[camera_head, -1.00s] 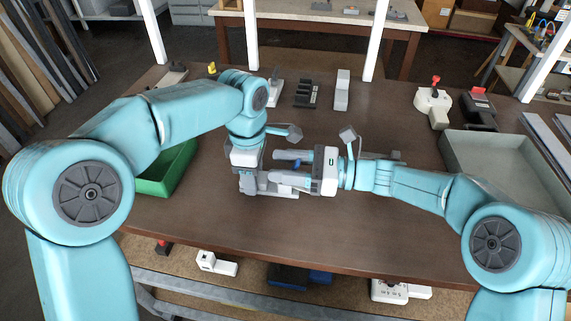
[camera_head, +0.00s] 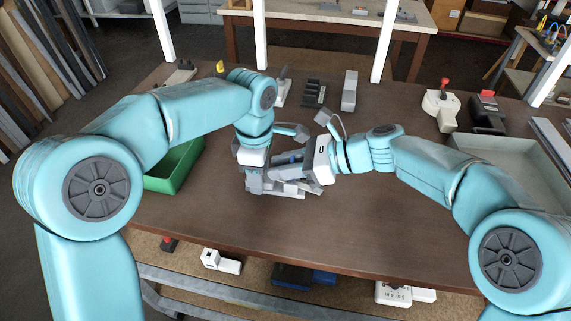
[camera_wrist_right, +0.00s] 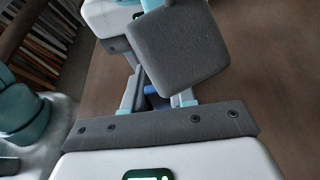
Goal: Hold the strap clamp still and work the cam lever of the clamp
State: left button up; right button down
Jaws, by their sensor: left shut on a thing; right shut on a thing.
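The strap clamp (camera_head: 284,158) shows as a small grey and blue piece between my two grippers in the head view, mostly hidden by them. My left gripper (camera_head: 260,187) points down onto the table, shut on the clamp. My right gripper (camera_head: 296,184) comes in from the right at a slant, shut on the cam lever, its fingertips close beside the left gripper. In the right wrist view, a blue part (camera_wrist_right: 155,101) shows between the right gripper's fingers (camera_wrist_right: 157,98), partly hidden by a grey block in front. The lever's own shape and angle are hard to make out.
A green bin (camera_head: 173,168) stands left behind my left arm. A grey tray (camera_head: 510,160) lies at the right. Black blocks (camera_head: 314,93), a light block (camera_head: 349,91) and red-topped devices (camera_head: 441,105) stand along the back. The front middle of the table is clear.

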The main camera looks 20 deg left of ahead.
jog(key=c, duration=1)
grip_release()
jog(key=v, duration=1.2)
jog(key=shift+s, duration=0.1)
pick_arm(q)
jog(key=o, duration=1.2)
jog(key=shift+o, duration=0.2)
